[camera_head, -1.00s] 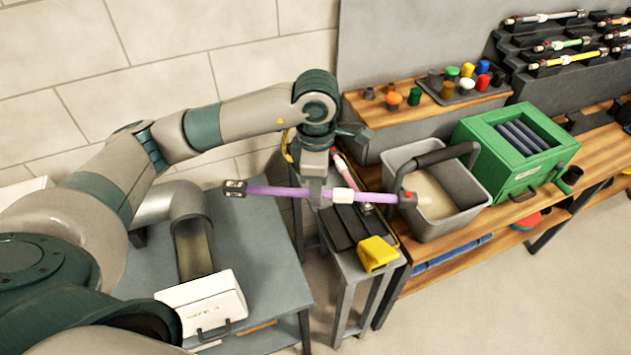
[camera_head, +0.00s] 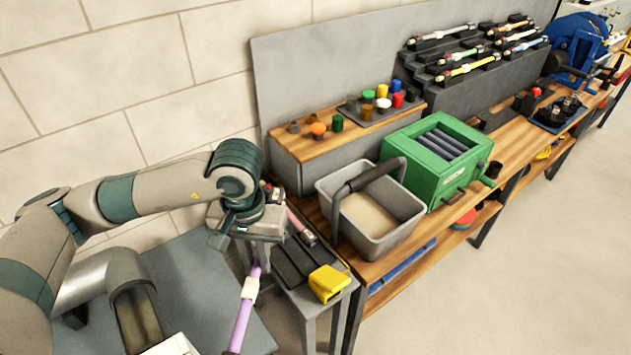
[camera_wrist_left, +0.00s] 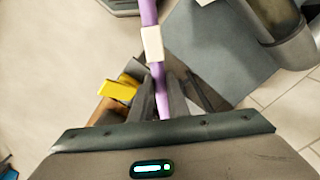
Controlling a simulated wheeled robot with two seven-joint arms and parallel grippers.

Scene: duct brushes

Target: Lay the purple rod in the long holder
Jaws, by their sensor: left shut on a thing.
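My left gripper (camera_head: 259,252) is shut on the purple rod (camera_head: 243,318). The rod has a white band, and it slants down toward the bottom of the head view. In the left wrist view the purple rod (camera_wrist_left: 149,12) runs up from between the fingers of my left gripper (camera_wrist_left: 160,88). Dark long holders (camera_head: 291,264) lie on a small grey stand, just right of the gripper. I cannot tell which one the task means. The rod is apart from them, held left of the stand. My arm and gripper hide part of the rod and stand. My right gripper is not in view.
A yellow block (camera_head: 328,284) sits at the stand's front end, and a pink rod (camera_head: 302,229) lies at its back. A grey bin with a handle (camera_head: 398,229) and a green box (camera_head: 466,178) stand on the wooden bench. A blue-grey table (camera_head: 196,262) is at left.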

